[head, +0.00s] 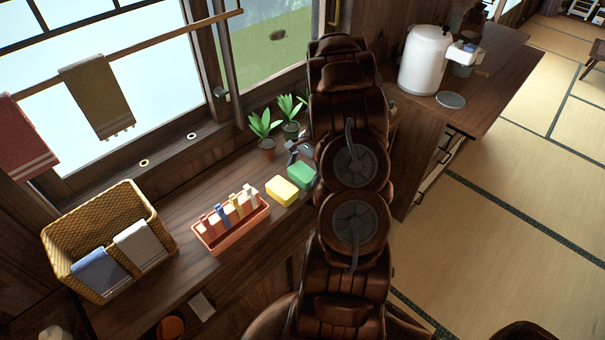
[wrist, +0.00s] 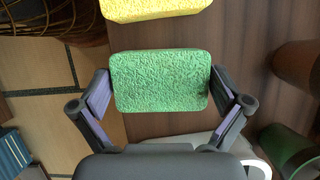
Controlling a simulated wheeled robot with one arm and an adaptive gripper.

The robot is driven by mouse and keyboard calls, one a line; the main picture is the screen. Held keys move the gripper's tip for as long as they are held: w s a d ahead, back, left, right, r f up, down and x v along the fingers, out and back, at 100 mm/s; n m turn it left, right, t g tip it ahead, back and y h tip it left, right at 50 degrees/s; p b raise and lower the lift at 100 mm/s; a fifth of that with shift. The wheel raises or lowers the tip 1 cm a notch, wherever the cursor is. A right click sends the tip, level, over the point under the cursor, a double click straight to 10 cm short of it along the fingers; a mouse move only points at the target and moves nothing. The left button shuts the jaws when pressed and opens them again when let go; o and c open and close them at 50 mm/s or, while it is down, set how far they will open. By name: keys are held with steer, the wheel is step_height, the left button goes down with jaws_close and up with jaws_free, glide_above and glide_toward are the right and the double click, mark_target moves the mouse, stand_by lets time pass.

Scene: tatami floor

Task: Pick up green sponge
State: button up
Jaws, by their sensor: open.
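The green sponge (head: 301,175) lies on the dark wooden counter, just right of the yellow sponge (head: 282,191). In the wrist view the green sponge (wrist: 160,81) sits between the two spread fingers of my gripper (wrist: 160,100). The fingers are on its left and right sides, and I cannot tell whether they touch it. The yellow sponge (wrist: 150,8) shows at the top edge of the wrist view, apart from the green one. In the head view my arm hides part of the counter to the right of the green sponge.
Two potted plants (head: 266,143) stand behind the sponges by the window. An orange tray (head: 231,238) with several upright packets stands to the left. A wicker basket (head: 82,222) with cloths is farther left. A white water dispenser (head: 424,60) stands on the counter at right.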

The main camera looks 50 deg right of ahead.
mark_target(300, 173)
steer(key=c, duration=0.4)
steer(key=shift+o, duration=0.2)
steer(key=shift+r, duration=0.1)
steer(key=shift+r+b, duration=0.5)
step_height(300, 173, up, 2)
steer(key=shift+w+r+b, duration=0.1)
steer(key=shift+b, duration=0.5)
steer(key=s+d+r+b, duration=0.1)
steer(key=s+d+b, duration=0.1)
steer(key=s, duration=0.5)
steer(key=s+d+b, duration=0.2)
steer(key=s+d, duration=0.1)
steer(key=s, duration=0.5)
steer(key=shift+d+r, duration=0.25)
steer(key=shift+r, duration=0.1)
steer(key=shift+s, duration=0.1)
